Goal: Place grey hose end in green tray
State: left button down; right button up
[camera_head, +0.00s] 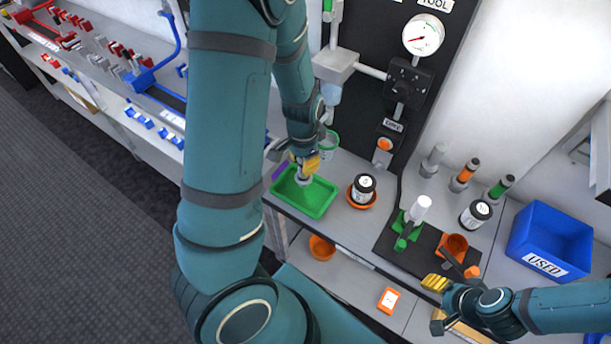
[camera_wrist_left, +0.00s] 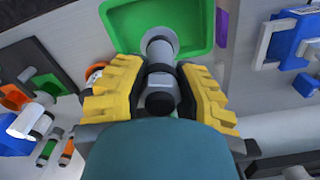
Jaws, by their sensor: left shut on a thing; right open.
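The green tray (camera_head: 314,197) sits on the bench near its front edge, left of the jar on an orange dish. In the left wrist view the green tray (camera_wrist_left: 206,38) lies just beyond the fingers. My left gripper (camera_head: 304,170) is above the tray's back part. It is shut on the grey hose end (camera_wrist_left: 160,49), a grey cylinder with a dark tip, between its yellow fingers. The hose end's far end shows over the tray; whether it touches the tray floor is not clear. My right gripper (camera_head: 436,304) is open and empty at the bench's front right.
A black-lidded jar (camera_head: 364,186) stands close to the right of the tray. A dark mat with a white bottle (camera_head: 419,209) and an orange cup (camera_head: 456,246) lies further right. A blue USED bin (camera_head: 548,240) stands at the far right. A purple item (camera_head: 281,171) is by the tray's left edge.

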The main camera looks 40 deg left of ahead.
aim_at(304, 181)
pick_arm(q)
jog(key=shift+w+f+b, duration=0.1)
jog(key=shift+f+b, duration=0.3)
jog(key=shift+f, duration=2.25)
jog(key=shift+f, duration=0.1)
jog(key=c, duration=0.8)
grip_release()
